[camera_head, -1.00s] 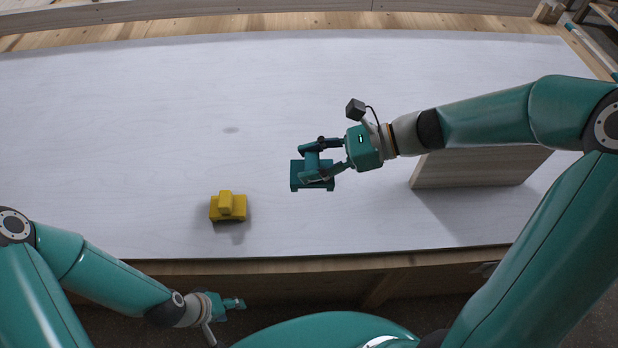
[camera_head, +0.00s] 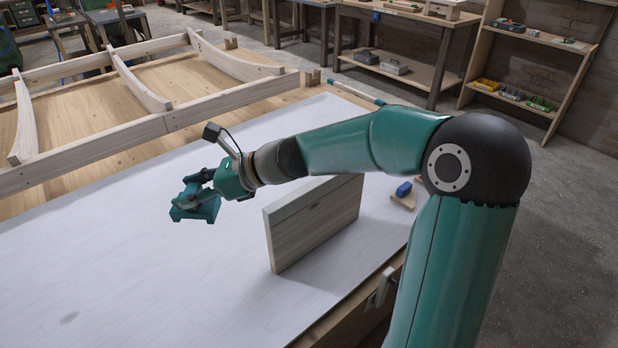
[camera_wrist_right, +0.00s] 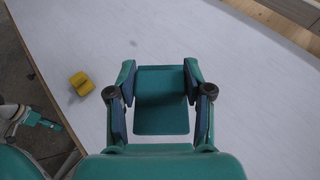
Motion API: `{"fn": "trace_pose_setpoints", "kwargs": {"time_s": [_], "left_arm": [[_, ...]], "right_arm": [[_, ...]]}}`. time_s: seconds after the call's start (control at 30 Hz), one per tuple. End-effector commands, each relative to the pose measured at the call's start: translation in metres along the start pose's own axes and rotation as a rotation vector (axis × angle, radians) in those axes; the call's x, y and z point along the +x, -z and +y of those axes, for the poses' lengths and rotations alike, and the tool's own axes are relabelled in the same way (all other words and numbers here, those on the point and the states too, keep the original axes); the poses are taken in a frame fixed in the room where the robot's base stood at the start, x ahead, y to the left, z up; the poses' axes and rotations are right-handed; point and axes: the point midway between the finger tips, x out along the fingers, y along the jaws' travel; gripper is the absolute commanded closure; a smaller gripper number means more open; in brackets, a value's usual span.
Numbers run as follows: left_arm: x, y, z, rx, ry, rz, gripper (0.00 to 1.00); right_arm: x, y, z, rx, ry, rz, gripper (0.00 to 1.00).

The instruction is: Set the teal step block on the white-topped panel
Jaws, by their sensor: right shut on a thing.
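The teal step block (camera_head: 208,208) is held by my right gripper (camera_head: 194,196) above the white-topped panel (camera_head: 150,270). In the right wrist view the teal step block (camera_wrist_right: 161,100) sits between the two fingers of the right gripper (camera_wrist_right: 160,98), which is shut on it. I cannot tell the exact height above the panel. My left gripper is out of the head view, but the right wrist view shows it small at the lower left (camera_wrist_right: 45,123); its jaws are too small to read.
An upright wooden board (camera_head: 312,222) stands on the panel right of the gripper, beneath my right forearm. A yellow block (camera_wrist_right: 81,83) lies on the panel. A blue block (camera_head: 404,189) sits near the panel's right edge. A wooden frame (camera_head: 150,85) lies behind. Much of the panel is bare.

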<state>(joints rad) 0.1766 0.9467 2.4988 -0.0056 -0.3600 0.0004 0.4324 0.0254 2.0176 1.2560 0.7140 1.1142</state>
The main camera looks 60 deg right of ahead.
Motion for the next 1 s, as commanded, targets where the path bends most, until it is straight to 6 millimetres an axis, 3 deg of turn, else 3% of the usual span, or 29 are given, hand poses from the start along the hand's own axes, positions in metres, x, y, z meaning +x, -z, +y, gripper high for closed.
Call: {"fn": "trace_pose_setpoints", "kwargs": {"time_s": [0.03,0.1,0.3,0.43,0.6,0.8,1.0], "left_arm": [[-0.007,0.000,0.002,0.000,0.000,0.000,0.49],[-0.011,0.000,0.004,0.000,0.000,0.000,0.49],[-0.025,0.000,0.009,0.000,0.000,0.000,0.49],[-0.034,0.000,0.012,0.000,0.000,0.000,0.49],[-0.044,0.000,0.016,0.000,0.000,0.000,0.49],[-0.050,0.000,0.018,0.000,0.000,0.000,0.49],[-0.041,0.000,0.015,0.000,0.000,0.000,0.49]], "right_arm": [[-0.020,-0.011,-0.023,0.024,0.073,-0.003,0.85],[-0.045,-0.020,-0.051,0.062,0.165,-0.003,0.85],[-0.131,-0.041,-0.118,0.158,0.402,-0.001,0.85],[-0.191,-0.052,-0.149,0.212,0.532,0.000,0.85],[-0.259,-0.059,-0.168,0.268,0.659,0.002,0.85],[-0.300,-0.053,-0.175,0.308,0.741,0.002,0.85],[-0.295,-0.024,-0.177,0.318,0.755,0.003,0.84]]}}
